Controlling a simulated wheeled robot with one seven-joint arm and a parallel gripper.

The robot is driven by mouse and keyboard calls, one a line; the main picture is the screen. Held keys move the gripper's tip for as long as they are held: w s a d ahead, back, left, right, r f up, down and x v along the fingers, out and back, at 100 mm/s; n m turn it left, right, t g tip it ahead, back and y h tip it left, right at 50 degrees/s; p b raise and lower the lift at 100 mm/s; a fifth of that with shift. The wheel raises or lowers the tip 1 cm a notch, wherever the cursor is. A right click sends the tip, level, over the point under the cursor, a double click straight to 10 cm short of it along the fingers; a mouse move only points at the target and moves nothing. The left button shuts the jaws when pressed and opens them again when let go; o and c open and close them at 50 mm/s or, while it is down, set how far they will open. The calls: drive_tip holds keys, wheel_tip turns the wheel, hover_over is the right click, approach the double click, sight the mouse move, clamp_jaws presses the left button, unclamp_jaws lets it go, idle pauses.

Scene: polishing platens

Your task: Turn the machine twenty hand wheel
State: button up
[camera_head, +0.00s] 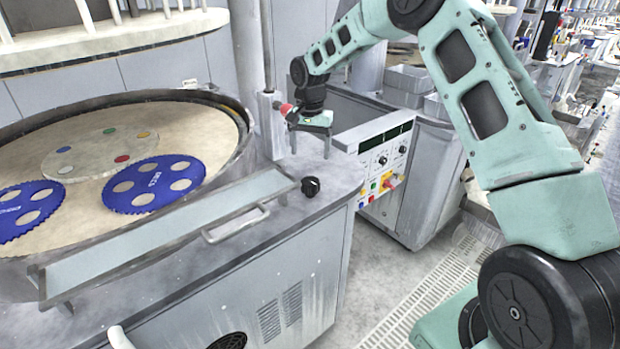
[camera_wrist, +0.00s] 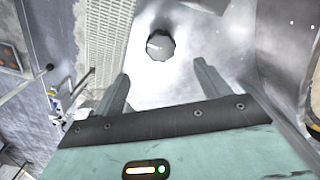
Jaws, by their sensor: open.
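The hand wheel (camera_head: 311,186) is a small black lobed knob on the grey top of the machine, near its right corner. In the wrist view the hand wheel (camera_wrist: 160,46) shows ahead of my fingertips, roughly centred between them. My gripper (camera_head: 310,150) is above the machine top, over and a little behind the knob in the head view. Its two fingers point down, apart, with nothing between them. In the wrist view my gripper (camera_wrist: 161,75) has its fingers spread wider than the knob. The knob is not touched.
A round platen (camera_head: 210,110) with blue toothed discs (camera_head: 155,184) lies to the left. A raised bar with a handle (camera_head: 236,226) runs along the front. A vertical post with a red fitting (camera_head: 286,108) stands close to my gripper. A control panel (camera_head: 385,155) is at the right.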

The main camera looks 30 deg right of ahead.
sight(310, 181)
wheel_tip(310, 181, down, 12)
drive_tip(key=p, duration=0.3)
drive_tip(key=shift+r+p, duration=0.15)
drive_tip(key=shift+p, duration=0.25)
drive_tip(key=c, duration=1)
